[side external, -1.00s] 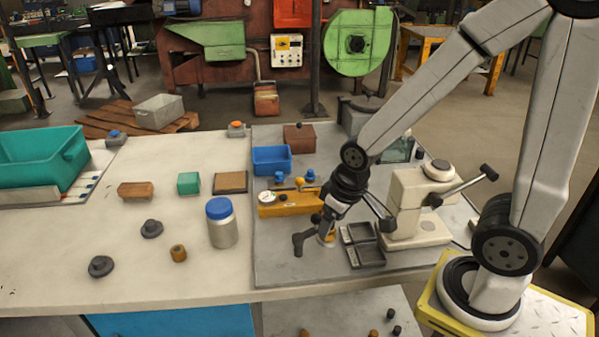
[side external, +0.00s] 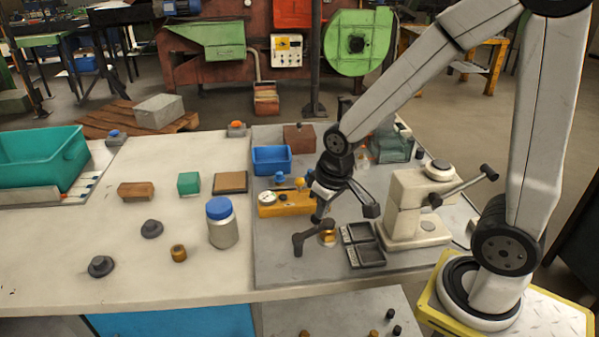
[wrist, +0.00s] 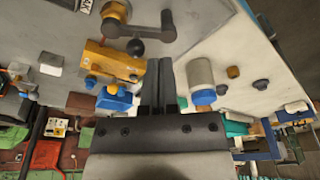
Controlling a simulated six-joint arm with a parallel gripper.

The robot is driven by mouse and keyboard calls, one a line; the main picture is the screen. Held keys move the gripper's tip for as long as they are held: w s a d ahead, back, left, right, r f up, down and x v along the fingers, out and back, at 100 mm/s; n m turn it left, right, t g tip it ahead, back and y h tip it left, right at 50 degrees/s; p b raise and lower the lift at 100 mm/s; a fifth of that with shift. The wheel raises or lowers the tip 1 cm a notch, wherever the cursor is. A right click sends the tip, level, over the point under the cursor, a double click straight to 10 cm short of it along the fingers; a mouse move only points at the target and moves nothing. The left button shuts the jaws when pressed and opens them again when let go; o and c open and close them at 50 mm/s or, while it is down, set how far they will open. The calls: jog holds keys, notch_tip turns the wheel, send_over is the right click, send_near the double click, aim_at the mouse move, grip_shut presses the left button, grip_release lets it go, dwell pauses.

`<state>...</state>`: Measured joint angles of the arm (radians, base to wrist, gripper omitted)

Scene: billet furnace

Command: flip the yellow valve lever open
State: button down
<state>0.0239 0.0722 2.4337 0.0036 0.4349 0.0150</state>
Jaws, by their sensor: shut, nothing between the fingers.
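A yellow valve block (side external: 290,204) with a round white gauge (side external: 267,197) lies on the grey plate, and it also shows in the wrist view (wrist: 128,64). Blue knobs rise behind it, one of them (side external: 281,178) at the left, with a small orange-yellow knob (side external: 300,183) beside it. A black ball (wrist: 135,47) shows at the block's edge in the wrist view. I cannot tell which piece is the lever. My gripper (side external: 317,216) is shut and empty, with its fingers (wrist: 160,66) just right of the block. Contact cannot be told.
A grey crank on a brass-coloured base (side external: 327,238) stands just in front of my gripper. Dark trays (side external: 368,255) and a cream press (side external: 418,205) lie to the right. A blue bin (side external: 271,160) is behind. A blue-capped jar (side external: 222,232) stands left.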

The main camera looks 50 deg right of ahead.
jog(key=w+d+r+m+g, duration=0.15)
jog(key=w+d, duration=0.25)
jog(key=w, duration=0.4)
jog(key=w+d+r+m+g, duration=0.15)
jog(key=w+d, duration=0.25)
jog(key=w, duration=0.4)
jog(key=w+d+m+g+y, duration=0.1)
jog(key=w+d+m, duration=0.2)
jog(key=w+d, duration=0.5)
jog(key=shift+w+d+r, duration=0.25)
jog(key=shift+d+r, duration=0.15)
jog(key=shift+d, duration=1.2)
jog(key=f, duration=0.3)
jog(key=s+a+f, duration=0.1)
jog(key=f, duration=0.2)
jog(key=s+f, duration=0.1)
jog(key=f, duration=0.3)
jog(key=shift+a, duration=0.2)
jog(key=shift+s+a+f, duration=0.1)
jog(key=shift+s+a, duration=0.4)
jog(key=shift+s, duration=0.3)
jog(key=shift+s+a+f, duration=0.1)
jog(key=shift+s+a, duration=0.4)
jog(key=shift+s, duration=0.25)
